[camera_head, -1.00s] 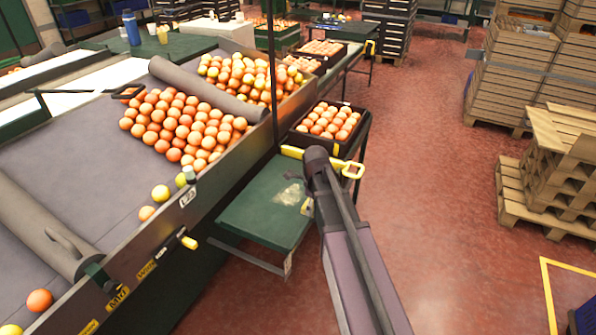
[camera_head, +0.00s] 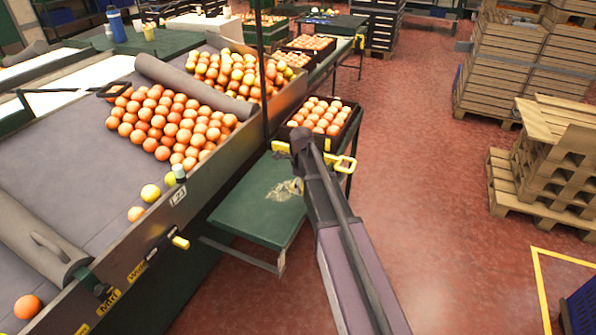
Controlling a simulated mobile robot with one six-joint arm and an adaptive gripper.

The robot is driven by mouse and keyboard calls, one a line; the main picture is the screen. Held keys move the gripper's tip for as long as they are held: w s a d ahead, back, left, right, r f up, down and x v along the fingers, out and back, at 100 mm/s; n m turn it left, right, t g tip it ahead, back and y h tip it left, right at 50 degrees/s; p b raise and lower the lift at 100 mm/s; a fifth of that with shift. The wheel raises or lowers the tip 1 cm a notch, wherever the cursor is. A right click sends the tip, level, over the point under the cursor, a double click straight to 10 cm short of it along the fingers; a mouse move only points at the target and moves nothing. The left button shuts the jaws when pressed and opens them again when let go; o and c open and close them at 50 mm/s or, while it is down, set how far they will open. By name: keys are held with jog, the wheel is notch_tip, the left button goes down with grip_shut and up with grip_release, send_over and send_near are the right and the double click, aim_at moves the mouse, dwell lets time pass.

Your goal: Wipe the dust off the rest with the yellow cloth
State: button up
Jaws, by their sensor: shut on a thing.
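The rest is a green flat-topped stand (camera_head: 250,217) beside the sorting line. A pale dust patch (camera_head: 280,191) lies on its top, right of the middle. My arm reaches in from the bottom and covers the stand's right side. My gripper (camera_head: 297,187) is largely hidden by my arm, at the right edge of the dust patch. It is shut on the yellow cloth, of which only a small pale yellowish bit may show there. I cannot tell whether the cloth touches the top.
A yellow bar with a loop end (camera_head: 345,163) crosses behind my arm at the stand's far edge. A black crate of oranges (camera_head: 338,138) stands just beyond. The sloped sorting table (camera_head: 70,170) with oranges borders the left. Red floor is clear on the right, before wooden pallets (camera_head: 540,212).

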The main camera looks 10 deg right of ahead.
jog(key=w, duration=0.9)
jog(key=shift+d+f+b, duration=0.3)
jog(key=shift+d+f, duration=0.1)
jog(key=shift+d, duration=0.05)
jog(key=shift+f, duration=0.1)
